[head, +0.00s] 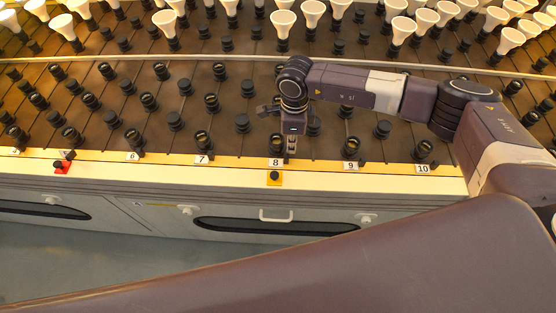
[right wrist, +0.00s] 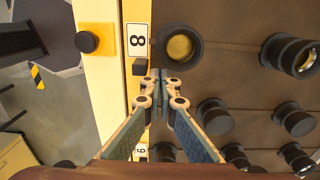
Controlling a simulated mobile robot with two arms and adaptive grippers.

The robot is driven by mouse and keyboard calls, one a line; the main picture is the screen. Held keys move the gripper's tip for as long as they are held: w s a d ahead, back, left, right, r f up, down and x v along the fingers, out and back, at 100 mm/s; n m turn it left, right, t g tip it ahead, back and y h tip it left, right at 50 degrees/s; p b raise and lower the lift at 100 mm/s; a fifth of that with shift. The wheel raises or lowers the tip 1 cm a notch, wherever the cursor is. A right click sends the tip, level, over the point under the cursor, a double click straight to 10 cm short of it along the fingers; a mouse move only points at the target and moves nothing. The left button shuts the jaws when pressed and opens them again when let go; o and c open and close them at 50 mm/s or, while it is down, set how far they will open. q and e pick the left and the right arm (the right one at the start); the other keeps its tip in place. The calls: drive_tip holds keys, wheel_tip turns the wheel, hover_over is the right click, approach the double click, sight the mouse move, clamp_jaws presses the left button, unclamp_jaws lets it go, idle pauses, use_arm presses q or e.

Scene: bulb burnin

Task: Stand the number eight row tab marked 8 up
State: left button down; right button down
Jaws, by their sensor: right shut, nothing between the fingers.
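The number 8 label (head: 275,163) is on the yellow front edge of the rack, and it also shows in the right wrist view (right wrist: 137,40). The row 8 tab (right wrist: 139,66) is a small dark block beside the label; I cannot tell whether it lies flat or stands. My right gripper (head: 291,152) points down at the row 8 edge. In the right wrist view its fingertips (right wrist: 160,80) are together and empty, just beside the tab. I cannot tell whether they touch it. My left gripper is not in view.
A black knob on a yellow plate (head: 274,176) sits below the label. A dark socket with an amber inside (right wrist: 179,46) is close to the fingertips. Several sockets fill the brown deck; white bulbs (head: 283,20) stand behind. A drawer handle (head: 276,217) is below.

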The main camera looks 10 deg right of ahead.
drive_tip(key=shift+f+b, duration=1.1)
drive_tip(key=shift+f, duration=0.1)
drive_tip(key=shift+r, duration=0.35)
drive_tip(key=shift+r+p, duration=0.3)
drive_tip(key=shift+s+a, duration=0.1)
drive_tip(key=shift+s, duration=0.3)
idle(0.7)
drive_tip(key=shift+s+a+r+p, duration=0.15)
drive_tip(key=shift+s+r+p, duration=0.2)
drive_tip(key=shift+s+r, duration=0.2)
idle(1.7)
drive_tip(key=shift+s+a+r, duration=0.15)
drive_tip(key=shift+s+r, duration=0.2)
drive_tip(key=shift+s, duration=0.25)
idle(1.6)
drive_tip(key=shift+w+r, duration=0.35)
drive_tip(key=shift+r, duration=0.2)
drive_tip(key=shift+w+r, duration=0.3)
drive_tip(key=shift+r, duration=0.25)
